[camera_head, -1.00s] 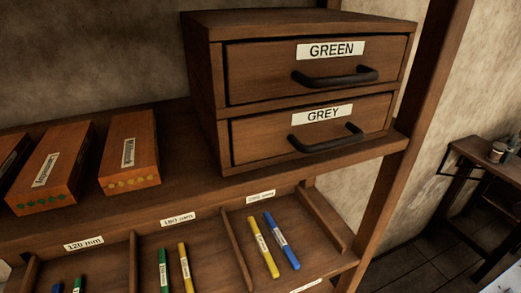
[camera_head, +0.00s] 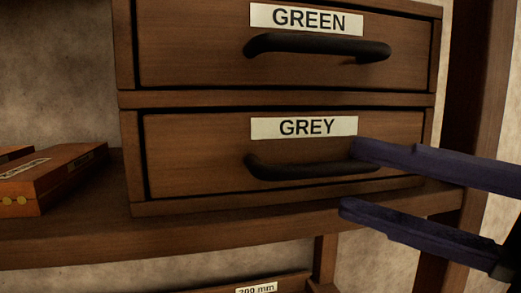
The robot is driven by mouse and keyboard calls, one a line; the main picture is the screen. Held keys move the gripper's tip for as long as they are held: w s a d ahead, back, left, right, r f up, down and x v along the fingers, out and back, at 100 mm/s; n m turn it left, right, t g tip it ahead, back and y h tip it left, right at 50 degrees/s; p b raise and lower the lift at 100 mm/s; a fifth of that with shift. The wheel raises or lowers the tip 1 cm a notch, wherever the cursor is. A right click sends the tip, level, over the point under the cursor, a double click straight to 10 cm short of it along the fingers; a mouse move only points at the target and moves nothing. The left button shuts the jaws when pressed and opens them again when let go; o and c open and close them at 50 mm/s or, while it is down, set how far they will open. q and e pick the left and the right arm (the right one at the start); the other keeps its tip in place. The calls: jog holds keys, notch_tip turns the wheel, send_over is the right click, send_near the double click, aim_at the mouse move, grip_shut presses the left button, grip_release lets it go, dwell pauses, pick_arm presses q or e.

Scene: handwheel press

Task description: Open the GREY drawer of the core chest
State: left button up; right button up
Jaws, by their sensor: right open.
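The core chest (camera_head: 126,150) is a brown wooden box with two drawers, one above the other. The lower drawer (camera_head: 195,160) carries a white GREY label and a black bar handle (camera_head: 290,170); its front is shut, flush in the chest. My right gripper (camera_head: 350,180) comes in from the right with two dark blue fingers, open and empty. The upper finger overlaps the right end of the GREY handle in the picture, and the lower finger is below it, over the shelf edge. I cannot tell whether they touch. My left gripper is not in view.
The GREEN drawer (camera_head: 195,45) with its own black handle (camera_head: 318,45) sits shut just above. The chest stands on a wooden shelf (camera_head: 80,235), with a shelf post (camera_head: 475,110) to the right. Orange-brown boxes (camera_head: 65,175) lie to the left.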

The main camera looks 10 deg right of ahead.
aim_at(329, 173)
jog(key=p+x, duration=0.1)
jog(key=x, duration=0.2)
jog(key=shift+w+a+r+p, duration=0.15)
jog(key=shift+w+r+p, duration=0.1)
jog(key=shift+p, duration=0.1)
jog(key=shift+w+a+f, duration=0.15)
jog(key=shift+w+a, duration=0.25)
jog(key=shift+a, duration=0.1)
grip_shut()
dwell(0.9)
